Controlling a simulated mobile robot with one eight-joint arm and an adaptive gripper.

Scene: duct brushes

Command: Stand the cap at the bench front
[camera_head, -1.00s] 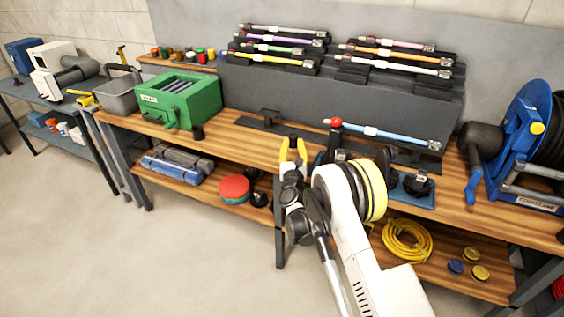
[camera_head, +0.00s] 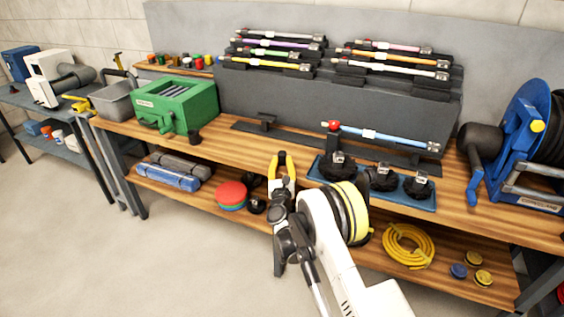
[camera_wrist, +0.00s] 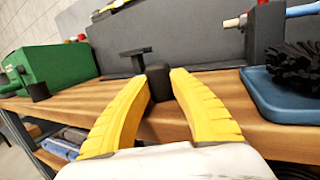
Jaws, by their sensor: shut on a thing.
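My gripper (camera_head: 282,163) has yellow fingers and is closed on a small black cap (camera_head: 281,157) near the bench's front edge. In the wrist view the cap (camera_wrist: 158,83) sits upright between the fingertips (camera_wrist: 158,88), over or on the wooden bench top (camera_wrist: 215,100). I cannot tell whether its base touches the wood. The bench top (camera_head: 225,145) has a bare strip around the gripper. Another small black cup-like piece (camera_head: 194,136) stands beside the green box, also seen in the wrist view (camera_wrist: 38,91).
A green box (camera_head: 177,104) stands to the left. A blue tray (camera_head: 408,198) with several black brushes lies close to the right. Behind is a dark rack (camera_head: 330,98) of coloured rods and a low stand with a blue rod (camera_head: 385,136). A blue reel (camera_head: 520,140) stands far right.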

